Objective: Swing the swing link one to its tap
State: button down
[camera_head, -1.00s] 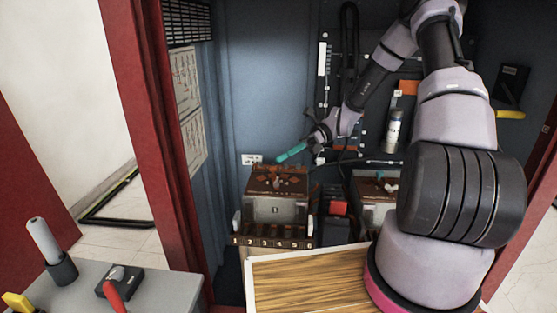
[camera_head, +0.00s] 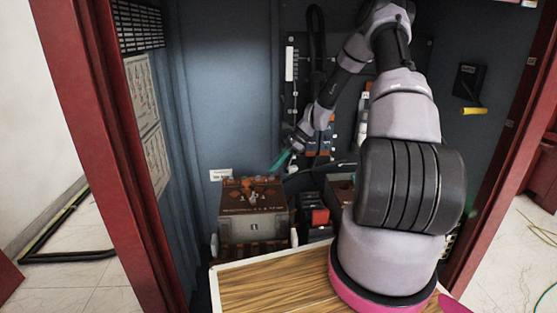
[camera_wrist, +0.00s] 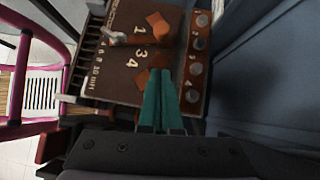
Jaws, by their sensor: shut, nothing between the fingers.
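The transformer box (camera_head: 253,222) stands in the cabinet with a brown top panel. In the wrist view the brown panel (camera_wrist: 122,80) carries painted numbers and orange diamond-shaped pieces (camera_wrist: 158,23). A silver lever-like piece (camera_wrist: 115,38) sits at its upper left. A row of round studs (camera_wrist: 196,68) numbered one to four runs along its right side. I cannot tell for sure which piece is swing link one. My gripper (camera_head: 280,160) has teal fingers (camera_wrist: 160,74), shut and empty, over the panel's lower right part beside the studs. The fingers hide part of the panel.
A wood-topped surface (camera_head: 270,284) lies in front of the box. A black-and-red device (camera_head: 318,215) stands right of it. The red cabinet frame (camera_head: 105,150) bounds the left side. A yellow handle (camera_head: 474,111) is on the right wall. Cables hang behind my arm.

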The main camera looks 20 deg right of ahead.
aim_at(249, 192)
jog(key=x, duration=0.4)
jog(key=shift+s, duration=0.1)
jog(key=a, duration=0.1)
jog(key=a+f, duration=0.1)
jog(key=a, duration=0.1)
jog(key=shift+a, duration=0.2)
jog(key=shift+w+a, duration=0.2)
jog(key=shift+a, duration=0.3)
jog(key=shift+a, duration=0.1)
